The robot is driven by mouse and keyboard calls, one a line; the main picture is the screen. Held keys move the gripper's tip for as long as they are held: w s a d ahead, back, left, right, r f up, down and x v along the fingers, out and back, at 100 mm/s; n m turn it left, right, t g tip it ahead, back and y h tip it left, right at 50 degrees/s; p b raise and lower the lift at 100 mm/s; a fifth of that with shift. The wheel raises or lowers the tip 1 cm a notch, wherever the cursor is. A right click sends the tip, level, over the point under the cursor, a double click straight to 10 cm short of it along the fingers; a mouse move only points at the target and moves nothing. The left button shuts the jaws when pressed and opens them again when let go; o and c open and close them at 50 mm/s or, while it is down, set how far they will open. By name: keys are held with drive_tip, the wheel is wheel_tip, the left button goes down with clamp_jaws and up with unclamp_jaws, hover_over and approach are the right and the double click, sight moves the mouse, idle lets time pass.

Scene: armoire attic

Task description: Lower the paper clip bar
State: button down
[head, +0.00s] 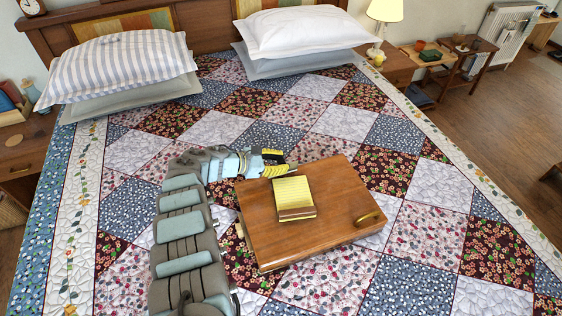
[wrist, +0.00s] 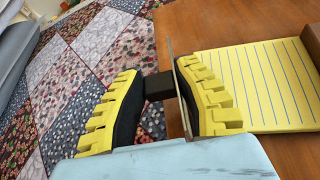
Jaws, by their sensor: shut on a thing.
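A wooden writing box (head: 331,244) lies on the bed with a yellow lined pad (head: 293,190) on its top. The pad also shows at the right of the wrist view (wrist: 265,85). A thin metal bar (wrist: 182,95), seen edge-on, stands beside the pad's left edge; it looks like the paper clip bar. A small black block (wrist: 159,86) joins its left side. My gripper (head: 272,162) is at the box's far left edge. In the wrist view its yellow-padded fingers (wrist: 160,87) are closed around the block and bar. The bar is too small to make out in the head view.
A brass handle (head: 369,219) sits at the box's right end. The patchwork quilt (head: 420,240) is clear around the box. Striped (head: 118,70) and white (head: 291,32) pillows lie at the headboard. A lamp (head: 384,12) stands on the right nightstand.

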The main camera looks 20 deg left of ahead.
drive_tip(key=shift+s+d+r+m+p, duration=0.1)
drive_tip(key=shift+d+r+m+p, duration=0.15)
drive_tip(key=shift+p, duration=1.1)
drive_tip(key=shift+f+p, duration=0.15)
drive_tip(key=shift+p, duration=0.35)
drive_tip(key=shift+s+m+t+y+p, duration=0.2)
drive_tip(key=shift+m+t+y+p, duration=0.15)
drive_tip(key=shift+p, duration=0.2)
drive_tip(key=shift+d+p, duration=0.1)
drive_tip(key=shift+p, duration=0.5)
drive_tip(key=shift+s+d+m+t+p, duration=0.3)
drive_tip(key=shift+m+p, duration=0.4)
drive_tip(key=shift+p, duration=0.55)
drive_tip(key=shift+s+d+f+m+t+y, duration=0.25)
drive_tip(key=shift+s+m+t+y, duration=0.25)
drive_tip(key=shift+m, duration=0.3)
drive_tip(key=shift+s+d+f+m+t+b, duration=0.1)
drive_tip(key=shift+d+f+m+t+b, duration=0.1)
drive_tip(key=shift+m+t+b, duration=0.2)
drive_tip(key=shift+s+d+m+t+b, duration=0.1)
drive_tip(key=shift+s+m+t+b, duration=0.15)
drive_tip(key=shift+m+b, duration=0.5)
